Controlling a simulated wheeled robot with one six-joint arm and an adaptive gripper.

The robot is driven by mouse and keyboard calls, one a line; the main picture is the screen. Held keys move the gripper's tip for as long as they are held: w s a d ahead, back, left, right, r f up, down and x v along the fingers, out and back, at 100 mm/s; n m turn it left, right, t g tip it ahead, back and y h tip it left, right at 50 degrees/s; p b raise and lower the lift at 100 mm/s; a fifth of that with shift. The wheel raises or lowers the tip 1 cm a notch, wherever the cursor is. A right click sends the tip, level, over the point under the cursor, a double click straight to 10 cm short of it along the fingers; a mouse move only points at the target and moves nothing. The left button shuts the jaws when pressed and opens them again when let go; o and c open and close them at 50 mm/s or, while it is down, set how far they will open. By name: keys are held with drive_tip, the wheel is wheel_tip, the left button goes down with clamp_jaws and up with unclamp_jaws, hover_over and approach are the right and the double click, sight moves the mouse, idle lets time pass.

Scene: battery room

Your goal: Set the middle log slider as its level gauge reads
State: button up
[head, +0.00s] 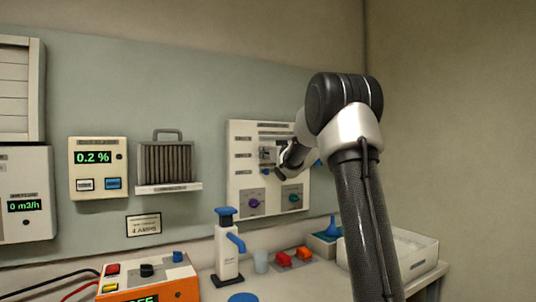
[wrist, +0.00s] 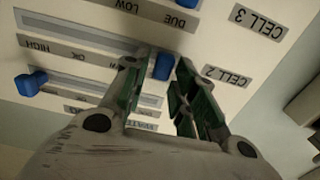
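The wall panel (head: 240,183) carries the log sliders, and my arm reaches over it from the right. In the wrist view, which is upside down, a blue slider knob (wrist: 165,66) sits beside the CELL 2 label (wrist: 227,77). My gripper (wrist: 155,65) is open, its fingertips on either side of this knob, with a gap on the left; contact cannot be told. Another blue knob (wrist: 30,83) stands at the far left of a slot, and a third (wrist: 188,4) is at the top edge by CELL 3 (wrist: 258,22). The level gauge cannot be read here.
A purple knob (head: 254,203) and a green knob (head: 293,198) are low on the panel. A meter (head: 96,165) reading 0.2 % hangs left.

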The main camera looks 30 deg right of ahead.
clamp_jaws()
drive_tip(key=shift+d, duration=0.1)
drive_tip(key=d, duration=0.9)
drive_tip(key=shift+w+d, duration=0.2)
drive_tip(key=shift+d, duration=0.2)
drive_tip(key=shift+o, duration=2.4)
unclamp_jaws()
drive_tip(key=shift+s, duration=0.15)
drive_tip(key=s, duration=1.1)
drive_tip(key=shift+s+d, duration=0.25)
drive_tip(key=shift+s, duration=0.1)
